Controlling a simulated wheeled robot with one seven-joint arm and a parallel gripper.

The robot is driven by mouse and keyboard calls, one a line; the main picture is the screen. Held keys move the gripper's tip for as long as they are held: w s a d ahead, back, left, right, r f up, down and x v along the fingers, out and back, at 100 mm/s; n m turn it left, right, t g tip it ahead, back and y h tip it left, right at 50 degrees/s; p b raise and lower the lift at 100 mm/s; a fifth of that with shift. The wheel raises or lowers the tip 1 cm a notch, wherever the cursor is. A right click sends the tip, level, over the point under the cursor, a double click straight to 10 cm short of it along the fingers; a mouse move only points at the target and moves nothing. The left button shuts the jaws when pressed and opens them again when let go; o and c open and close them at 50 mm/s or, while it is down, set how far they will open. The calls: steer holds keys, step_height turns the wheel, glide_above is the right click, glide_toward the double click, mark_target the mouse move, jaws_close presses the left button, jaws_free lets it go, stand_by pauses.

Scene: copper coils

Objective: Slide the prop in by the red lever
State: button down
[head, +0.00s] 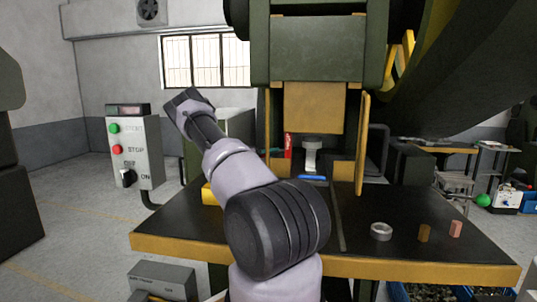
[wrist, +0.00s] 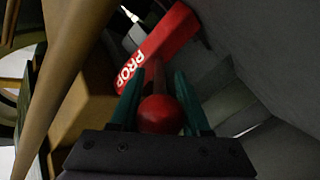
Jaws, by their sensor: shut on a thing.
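The prop (wrist: 158,48) is a red block marked PROP in white, seen tilted in the wrist view. The red lever (wrist: 160,114) shows as a round knob, with a darker red rod running from it toward the prop. My gripper (wrist: 158,82) has its two teal fingers on either side of the lever and is shut on it. In the head view a small red piece (head: 287,145) shows beside the press opening, probably part of the prop.
The press has a yellow ram (head: 314,107) and a yellow upright guard (head: 363,145) over a dark, yellow-edged table (head: 440,262). A metal ring (head: 381,231), a brown block (head: 424,233) and a pink block (head: 456,229) stand at right. A control box (head: 135,150) stands left.

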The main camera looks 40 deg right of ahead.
steer(key=shift+c, duration=1.9)
jaws_free()
steer(key=shift+s+d, duration=0.2)
steer(key=shift+s, duration=0.05)
steer(key=shift+w, duration=0.1)
steer(key=shift+a, duration=0.3)
steer(key=a, duration=0.3)
steer(key=w+a, duration=0.1)
steer(key=a, duration=0.6)
steer(key=shift+w+a, duration=0.1)
steer(key=shift+w, duration=0.05)
